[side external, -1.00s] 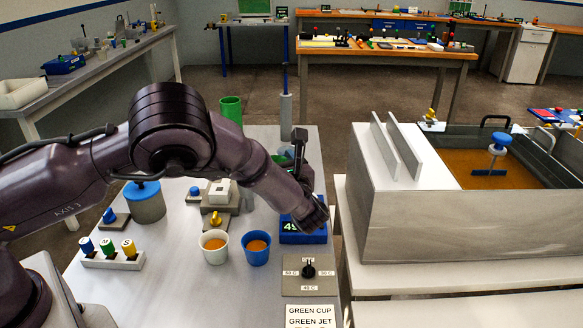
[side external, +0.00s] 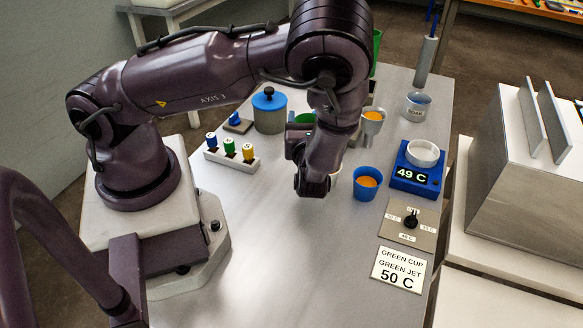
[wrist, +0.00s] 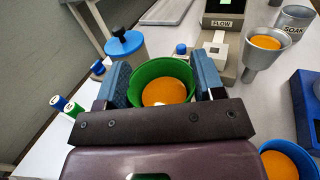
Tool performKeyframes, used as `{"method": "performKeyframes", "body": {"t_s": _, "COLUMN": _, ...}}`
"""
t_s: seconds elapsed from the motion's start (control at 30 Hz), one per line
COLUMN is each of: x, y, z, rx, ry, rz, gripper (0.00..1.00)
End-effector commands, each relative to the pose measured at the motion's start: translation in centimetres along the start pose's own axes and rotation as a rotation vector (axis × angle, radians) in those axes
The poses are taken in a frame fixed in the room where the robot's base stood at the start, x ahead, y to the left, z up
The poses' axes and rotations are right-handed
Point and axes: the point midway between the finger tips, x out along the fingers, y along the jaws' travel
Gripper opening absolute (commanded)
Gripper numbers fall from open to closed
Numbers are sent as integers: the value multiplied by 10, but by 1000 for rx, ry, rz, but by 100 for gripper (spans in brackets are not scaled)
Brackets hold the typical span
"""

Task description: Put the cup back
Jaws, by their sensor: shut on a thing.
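My gripper (wrist: 165,80) is shut on the green cup (wrist: 178,68), one finger on each side of its wall. Orange resin shows inside the cup. In the side view only a sliver of the green cup (side external: 305,117) shows behind my gripper, so its height above the table cannot be told. The blue cup (side external: 367,187), holding orange resin, stands on the table to the right of my gripper; it also shows at the wrist view's lower right (wrist: 284,165). A pale cup (side external: 335,178) is mostly hidden behind my gripper.
A metal funnel with orange resin (side external: 373,117) and a SOAK pot (side external: 417,107) stand beyond. The blue warmer (side external: 403,178) reads 49 C, near a dial plate (side external: 405,222) and a card (side external: 401,277) reading GREEN CUP, GREEN JET, 50 C. A blue-lidded pot (side external: 270,112) and colored knobs (side external: 230,150) are left.

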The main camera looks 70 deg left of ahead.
Motion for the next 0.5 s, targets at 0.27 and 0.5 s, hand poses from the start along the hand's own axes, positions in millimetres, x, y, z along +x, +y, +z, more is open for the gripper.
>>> {"method": "performKeyframes", "body": {"t_s": 0.27, "x": 3, "y": 42, "z": -20, "rx": 1, "ry": 0, "rz": -14, "gripper": 35}}
{"method": "performKeyframes", "body": {"t_s": 0.5, "x": 3, "y": 41, "z": -50, "rx": -3, "ry": 0, "rz": -16, "gripper": 35}}
